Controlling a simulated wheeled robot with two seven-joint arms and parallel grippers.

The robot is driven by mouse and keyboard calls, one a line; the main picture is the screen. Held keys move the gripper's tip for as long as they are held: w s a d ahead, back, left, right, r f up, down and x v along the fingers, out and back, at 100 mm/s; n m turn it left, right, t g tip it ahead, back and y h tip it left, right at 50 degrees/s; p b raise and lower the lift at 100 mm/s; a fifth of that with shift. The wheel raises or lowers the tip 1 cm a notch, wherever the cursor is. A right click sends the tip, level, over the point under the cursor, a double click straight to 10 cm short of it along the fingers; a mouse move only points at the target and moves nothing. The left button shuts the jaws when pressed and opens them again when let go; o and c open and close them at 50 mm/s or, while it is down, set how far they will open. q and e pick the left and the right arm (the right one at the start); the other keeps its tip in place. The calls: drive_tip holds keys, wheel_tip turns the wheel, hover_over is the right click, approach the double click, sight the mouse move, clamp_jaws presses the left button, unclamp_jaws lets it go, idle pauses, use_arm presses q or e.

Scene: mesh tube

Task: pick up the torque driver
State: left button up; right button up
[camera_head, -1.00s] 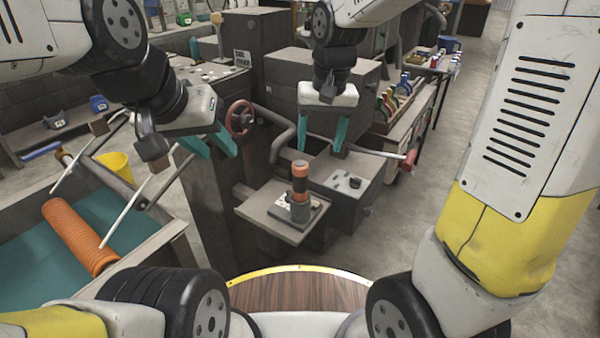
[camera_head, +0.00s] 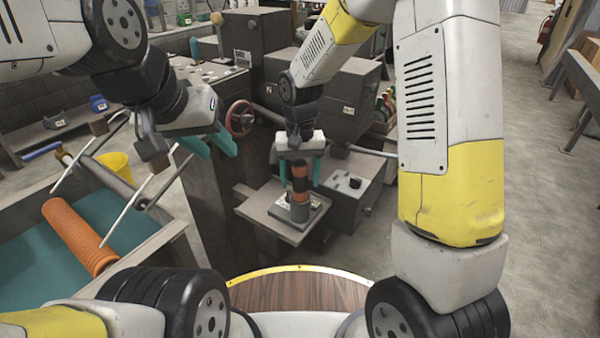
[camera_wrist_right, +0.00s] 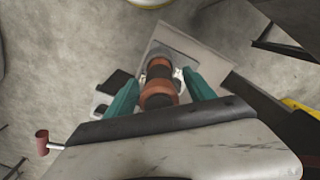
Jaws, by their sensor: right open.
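The torque driver (camera_head: 300,182), orange and black, stands upright in a grey holder (camera_head: 299,211) on a small shelf. In the right wrist view the driver (camera_wrist_right: 159,85) lies between the two teal fingers. My right gripper (camera_head: 299,178) is open around the driver's upper part, one finger on each side; gaps still show beside it in the wrist view (camera_wrist_right: 160,93). My left gripper (camera_head: 213,150) has its teal fingers apart and empty, left of the shelf and above the tray machine's edge.
The small grey shelf (camera_head: 258,211) juts from a machine with a red handwheel (camera_head: 240,118). A grey box (camera_head: 352,186) with a black knob stands close on the right. An orange mesh tube (camera_head: 79,236) lies in the teal-lined trough (camera_head: 130,215) at left.

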drive_tip(key=shift+f, duration=0.15)
clamp_jaws()
